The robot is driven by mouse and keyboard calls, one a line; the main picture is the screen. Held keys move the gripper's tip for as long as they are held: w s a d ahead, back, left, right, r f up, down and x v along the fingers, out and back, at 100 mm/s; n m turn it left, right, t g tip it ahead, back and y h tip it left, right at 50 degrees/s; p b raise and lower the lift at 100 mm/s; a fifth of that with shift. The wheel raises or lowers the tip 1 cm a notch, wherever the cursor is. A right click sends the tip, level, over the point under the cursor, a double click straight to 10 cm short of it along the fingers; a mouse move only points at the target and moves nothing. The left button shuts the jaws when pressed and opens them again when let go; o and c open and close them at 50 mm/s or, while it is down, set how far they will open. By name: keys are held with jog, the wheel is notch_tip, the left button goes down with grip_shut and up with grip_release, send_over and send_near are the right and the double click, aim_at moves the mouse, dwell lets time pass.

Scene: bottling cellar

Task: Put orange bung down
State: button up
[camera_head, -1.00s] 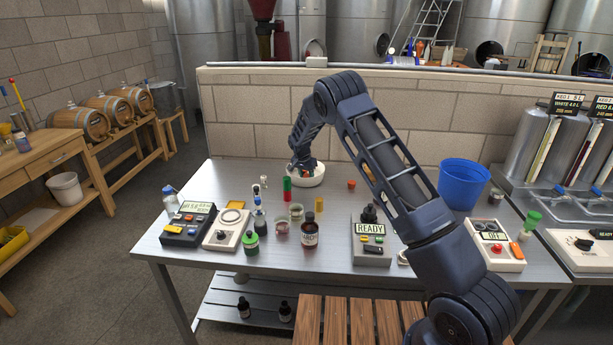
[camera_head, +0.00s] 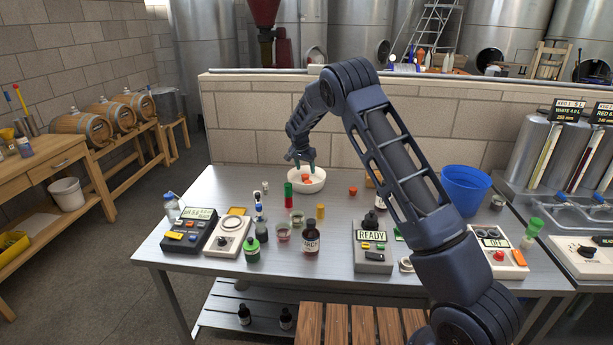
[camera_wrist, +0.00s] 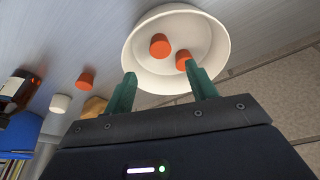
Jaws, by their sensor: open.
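A white bowl (camera_head: 322,183) stands near the back of the steel table and fills the top middle of the wrist view (camera_wrist: 137,62). Two orange bungs lie in it: one (camera_wrist: 160,45) near the middle, the other (camera_wrist: 183,59) close to my right-hand finger in the wrist view. A third orange bung (camera_head: 353,190) stands on the table right of the bowl and also shows in the wrist view (camera_wrist: 86,79). My gripper (camera_head: 304,165) is above the bowl, its green fingers apart and nothing between them (camera_wrist: 161,80).
A white bung (camera_wrist: 60,103) stands on the table outside the bowl. A red cylinder (camera_head: 288,194), small beakers and dark bottles (camera_head: 311,238) stand in front. A READY device (camera_head: 373,246) and a blue bucket (camera_head: 465,188) are to the right. A low block wall (camera_head: 250,125) runs behind.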

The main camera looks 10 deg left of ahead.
jog(key=s+d+r+y, duration=0.1)
jog(key=s+d+r, duration=0.3)
jog(key=d+r, duration=0.4)
jog(key=s+d+r, duration=0.3)
jog(key=d+r, duration=0.4)
jog(key=r, duration=0.3)
jog(key=s+d+r+n, duration=0.2)
jog(key=s+d+r, duration=0.7)
jog(key=s+d, duration=0.3)
jog(key=s+d+r+n+y, duration=0.1)
jog(key=s+d+r, duration=0.1)
jog(key=s+d, duration=0.5)
jog(key=s+d+r, duration=0.2)
jog(key=s+d, duration=0.1)
jog(key=s, duration=0.7)
jog(key=s+d+f, duration=0.2)
jog(key=s, duration=0.6)
jog(key=s+d+f+n+t, duration=0.1)
jog(key=s+d+f, duration=0.1)
jog(key=s, duration=0.7)
jog(key=shift+n+h, duration=0.3)
